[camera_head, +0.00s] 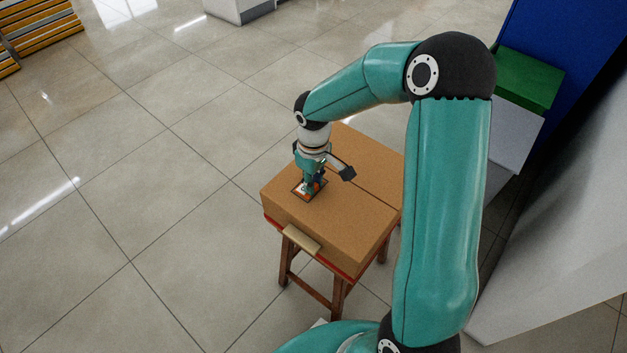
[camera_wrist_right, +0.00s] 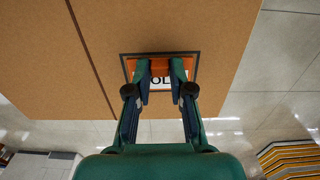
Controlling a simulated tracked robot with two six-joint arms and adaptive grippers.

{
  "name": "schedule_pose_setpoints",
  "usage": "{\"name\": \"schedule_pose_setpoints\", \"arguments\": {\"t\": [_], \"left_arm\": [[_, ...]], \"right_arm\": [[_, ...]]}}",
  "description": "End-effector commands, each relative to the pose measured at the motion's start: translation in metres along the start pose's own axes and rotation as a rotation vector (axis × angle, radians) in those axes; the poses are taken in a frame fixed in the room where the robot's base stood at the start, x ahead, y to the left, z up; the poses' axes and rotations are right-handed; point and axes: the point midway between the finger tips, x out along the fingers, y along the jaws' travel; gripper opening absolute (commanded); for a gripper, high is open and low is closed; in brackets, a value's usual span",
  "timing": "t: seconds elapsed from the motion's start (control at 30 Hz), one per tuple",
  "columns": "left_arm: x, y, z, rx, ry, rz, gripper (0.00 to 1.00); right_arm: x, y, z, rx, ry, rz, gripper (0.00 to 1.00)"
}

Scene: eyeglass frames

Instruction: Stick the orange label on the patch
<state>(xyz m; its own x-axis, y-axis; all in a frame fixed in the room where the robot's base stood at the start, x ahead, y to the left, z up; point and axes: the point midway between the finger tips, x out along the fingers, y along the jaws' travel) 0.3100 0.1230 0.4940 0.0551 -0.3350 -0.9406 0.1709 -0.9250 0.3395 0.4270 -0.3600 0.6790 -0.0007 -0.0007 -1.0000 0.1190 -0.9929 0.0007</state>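A patch (camera_head: 298,192) with a dark outline and a white middle lies on top of a brown cardboard box (camera_head: 340,210). In the right wrist view the patch (camera_wrist_right: 158,86) shows part of some black lettering, with orange at its sides. My right gripper (camera_head: 310,190) points down over it. In the right wrist view its fingertips (camera_wrist_right: 161,68) are a little apart, with the orange label (camera_wrist_right: 160,64) between them, at or just above the patch. The fingers hide part of both, and I cannot tell whether the label touches the patch. My left gripper is not in view.
The box stands on a wooden stool (camera_head: 338,294) and has a tan strip (camera_head: 301,240) on its front edge. The tiled floor to the left is open. A green box (camera_head: 527,80) and a blue panel (camera_head: 565,60) stand at the right behind my arm.

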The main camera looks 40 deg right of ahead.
Motion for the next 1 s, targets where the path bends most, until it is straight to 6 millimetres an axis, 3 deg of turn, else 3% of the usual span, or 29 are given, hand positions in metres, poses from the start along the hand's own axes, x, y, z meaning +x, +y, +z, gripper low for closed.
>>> {"name": "schedule_pose_setpoints", "arguments": {"t": [0.03, 0.1, 0.13, 0.47, 1.0], "left_arm": [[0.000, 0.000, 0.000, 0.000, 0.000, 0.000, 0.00], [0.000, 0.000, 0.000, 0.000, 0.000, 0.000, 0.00], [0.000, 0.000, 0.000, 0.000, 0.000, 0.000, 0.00], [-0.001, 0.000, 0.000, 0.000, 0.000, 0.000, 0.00], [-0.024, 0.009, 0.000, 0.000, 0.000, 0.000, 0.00]], "right_arm": [[0.000, 0.000, 0.000, 0.000, -0.001, 0.000, 0.34], [0.000, 0.000, 0.000, 0.000, -0.001, 0.000, 0.46], [0.000, 0.000, 0.000, 0.000, -0.001, 0.000, 0.47], [-0.002, 0.000, 0.000, 0.000, 0.000, 0.000, 0.47], [-0.033, 0.000, 0.000, 0.000, 0.000, 0.000, 0.47]]}}
